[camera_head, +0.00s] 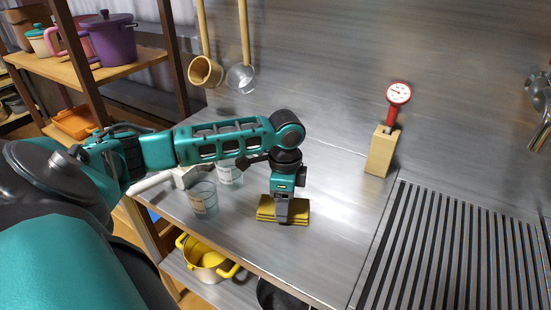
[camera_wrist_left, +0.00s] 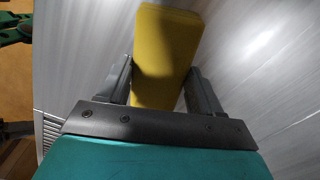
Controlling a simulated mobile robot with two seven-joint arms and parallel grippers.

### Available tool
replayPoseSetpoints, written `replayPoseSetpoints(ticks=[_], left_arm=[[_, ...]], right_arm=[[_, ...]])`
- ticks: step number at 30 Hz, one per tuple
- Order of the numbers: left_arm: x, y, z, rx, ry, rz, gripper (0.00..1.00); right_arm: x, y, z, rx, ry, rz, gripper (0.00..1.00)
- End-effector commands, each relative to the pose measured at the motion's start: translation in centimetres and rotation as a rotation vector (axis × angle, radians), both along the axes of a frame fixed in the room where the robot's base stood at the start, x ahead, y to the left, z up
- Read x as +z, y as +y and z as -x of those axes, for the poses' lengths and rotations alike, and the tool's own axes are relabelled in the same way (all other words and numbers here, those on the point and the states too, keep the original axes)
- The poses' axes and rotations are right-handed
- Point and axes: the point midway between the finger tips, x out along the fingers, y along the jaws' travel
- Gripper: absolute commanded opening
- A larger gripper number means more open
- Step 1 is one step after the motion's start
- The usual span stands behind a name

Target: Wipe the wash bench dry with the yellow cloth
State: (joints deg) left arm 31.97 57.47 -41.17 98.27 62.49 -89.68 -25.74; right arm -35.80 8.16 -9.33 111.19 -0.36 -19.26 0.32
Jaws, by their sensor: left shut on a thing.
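The yellow cloth (camera_head: 267,210) is a folded pad low over the steel wash bench (camera_head: 330,225). I cannot tell if it touches the surface. My left gripper (camera_head: 283,215) points down from above and is shut on the cloth. In the left wrist view the cloth (camera_wrist_left: 165,60) sits between the two fingers of the gripper (camera_wrist_left: 160,85) and extends beyond them. My right gripper is in neither view.
Two glass jars (camera_head: 203,198) (camera_head: 229,173) stand left of the cloth. A red-and-white dial thermometer (camera_head: 398,94) stands in a wooden block (camera_head: 381,152) at the back. A ribbed drainer (camera_head: 450,250) lies right. A yellow pot (camera_head: 206,262) sits below the bench.

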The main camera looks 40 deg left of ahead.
Motion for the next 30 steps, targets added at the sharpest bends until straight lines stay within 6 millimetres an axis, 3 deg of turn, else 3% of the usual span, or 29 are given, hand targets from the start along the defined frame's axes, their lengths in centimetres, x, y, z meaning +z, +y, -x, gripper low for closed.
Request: replayPoseSetpoints(ticks=[30], left_arm=[[0.0, -4.0, -5.3, -0.002, -0.001, 0.002, 0.41]], right_arm=[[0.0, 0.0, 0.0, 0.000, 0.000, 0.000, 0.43]])
